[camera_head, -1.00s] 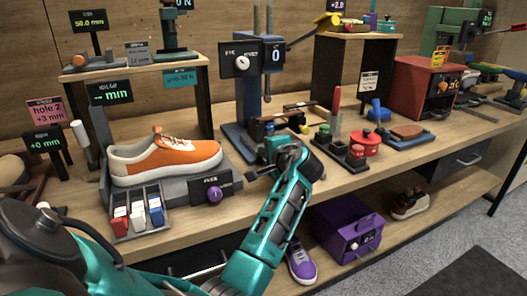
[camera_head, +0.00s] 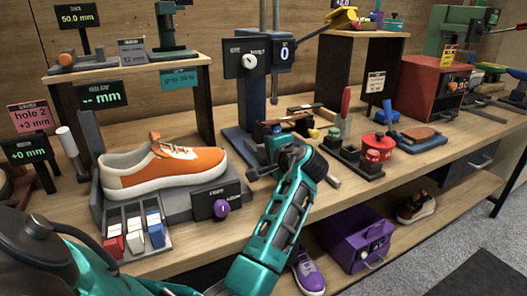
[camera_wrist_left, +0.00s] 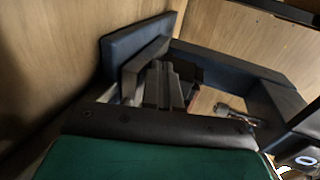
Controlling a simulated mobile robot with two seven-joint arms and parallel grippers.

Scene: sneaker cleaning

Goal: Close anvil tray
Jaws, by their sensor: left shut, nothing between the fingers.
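The blue press (camera_head: 246,112) stands on the bench in the middle of the head view, with a dial and a "0" display. Its low dark-blue base runs toward the bench front; I cannot clearly make out the anvil tray or how far it is open. My left gripper (camera_head: 262,172) is at the front of this base, its fingers shut and empty, partly hidden by the wrist. In the left wrist view the grey fingers (camera_wrist_left: 163,86) point in among dark blue frame parts (camera_wrist_left: 230,66); I cannot tell whether they touch. My right gripper is not in view.
Left of the press, an orange sneaker (camera_head: 165,168) rests on a grey stand with a purple knob (camera_head: 221,208). A purple box (camera_head: 352,240) is on the lower shelf.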

